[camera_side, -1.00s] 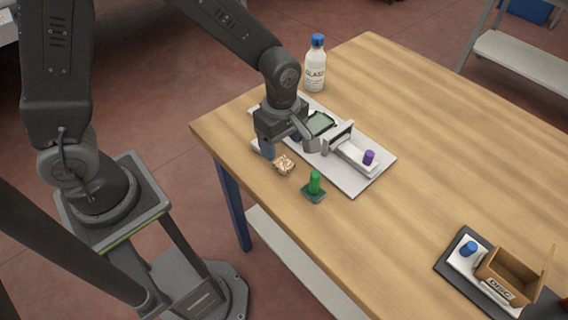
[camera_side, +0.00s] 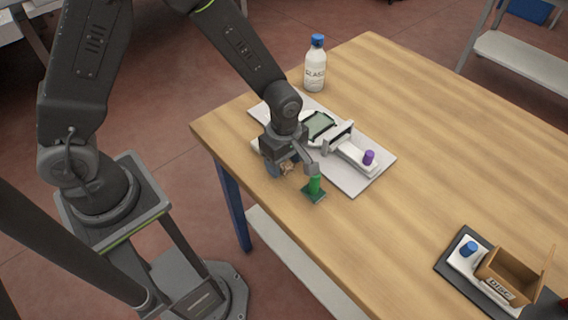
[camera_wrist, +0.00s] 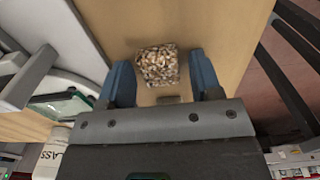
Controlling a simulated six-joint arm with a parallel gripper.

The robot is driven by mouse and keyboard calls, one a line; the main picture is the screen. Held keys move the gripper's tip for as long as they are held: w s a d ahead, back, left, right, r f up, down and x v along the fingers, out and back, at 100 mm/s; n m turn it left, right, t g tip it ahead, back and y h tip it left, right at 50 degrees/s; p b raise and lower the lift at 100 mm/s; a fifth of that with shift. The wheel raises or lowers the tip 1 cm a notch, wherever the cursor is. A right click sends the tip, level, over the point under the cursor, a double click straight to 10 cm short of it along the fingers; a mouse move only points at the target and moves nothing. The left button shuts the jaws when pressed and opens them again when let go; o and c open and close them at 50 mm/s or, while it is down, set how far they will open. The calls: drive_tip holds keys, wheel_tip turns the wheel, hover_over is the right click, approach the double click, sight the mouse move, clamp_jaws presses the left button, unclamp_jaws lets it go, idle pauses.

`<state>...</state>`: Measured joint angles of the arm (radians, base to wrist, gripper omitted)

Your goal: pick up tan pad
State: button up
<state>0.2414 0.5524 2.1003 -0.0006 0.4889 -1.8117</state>
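The tan pad (camera_wrist: 157,66) is a small, roughly square, speckled tan piece on the wooden table. In the wrist view it lies between and a little beyond the two blue fingertips of my gripper (camera_wrist: 163,80), with gaps on both sides. In the side view the pad (camera_side: 288,168) is mostly hidden behind my gripper (camera_side: 292,172), which is low over it. My gripper is open and empty.
A green knob on a dark green base (camera_side: 314,190) stands close to the right of my gripper. Behind is a light grey board (camera_side: 374,178) with a purple knob (camera_side: 368,157). A white bottle (camera_side: 315,66) stands at the back. The right of the table has a wooden box (camera_side: 510,274).

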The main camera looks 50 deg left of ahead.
drive_tip(key=c, duration=0.8)
